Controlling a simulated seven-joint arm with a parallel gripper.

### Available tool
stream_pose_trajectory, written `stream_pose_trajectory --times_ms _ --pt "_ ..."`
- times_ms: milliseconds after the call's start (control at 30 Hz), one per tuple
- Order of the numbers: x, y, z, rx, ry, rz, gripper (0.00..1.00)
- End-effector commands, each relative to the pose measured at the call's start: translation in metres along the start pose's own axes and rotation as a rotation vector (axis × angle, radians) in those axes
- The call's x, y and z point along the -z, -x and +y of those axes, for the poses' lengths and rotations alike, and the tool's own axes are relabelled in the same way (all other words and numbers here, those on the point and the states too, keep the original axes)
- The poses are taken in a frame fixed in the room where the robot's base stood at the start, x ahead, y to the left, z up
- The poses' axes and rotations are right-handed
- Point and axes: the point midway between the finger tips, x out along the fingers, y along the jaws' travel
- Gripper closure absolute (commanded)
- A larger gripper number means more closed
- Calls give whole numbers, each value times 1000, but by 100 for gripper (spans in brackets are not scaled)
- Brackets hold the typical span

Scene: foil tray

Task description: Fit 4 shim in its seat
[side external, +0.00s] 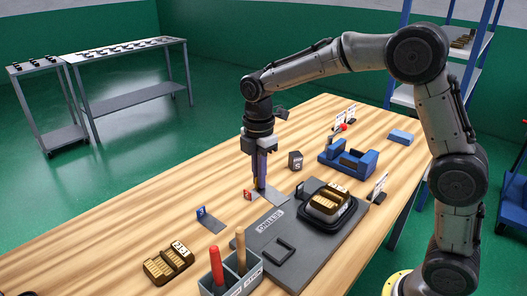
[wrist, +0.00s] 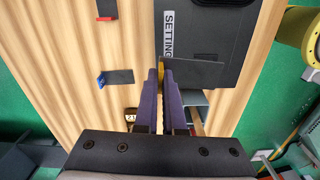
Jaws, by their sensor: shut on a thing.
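My gripper (side external: 260,188) points down above the wooden table, beside the far left edge of the dark setting mat (side external: 262,243). In the wrist view its purple fingers (wrist: 161,72) are closed together on a thin dark grey plate (wrist: 197,72), which sticks out to the right over the mat. A yellow patch shows at the fingertips. I cannot read a number on the plate. A brown block with gold ribs (side external: 329,201) sits in a black holder on the mat. Another such block (side external: 168,263) lies on the table at the front left. I cannot tell which seat is numbered 4.
A blue-tagged plate (side external: 212,221) and a red tag (side external: 247,195) are left of the mat. A grey caddy (side external: 232,277) with upright red and wooden handles stands in front. A blue fixture (side external: 346,159) and a dark block (side external: 295,160) stand behind. The table's left side is largely clear.

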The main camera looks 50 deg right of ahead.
Motion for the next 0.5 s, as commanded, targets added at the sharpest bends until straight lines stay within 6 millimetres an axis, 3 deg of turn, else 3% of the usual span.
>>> stream_pose_trajectory --times_ms 200,500 --pt "31 -30 -36 0 74 0 100" --pt "41 -39 -42 0 104 0 100"
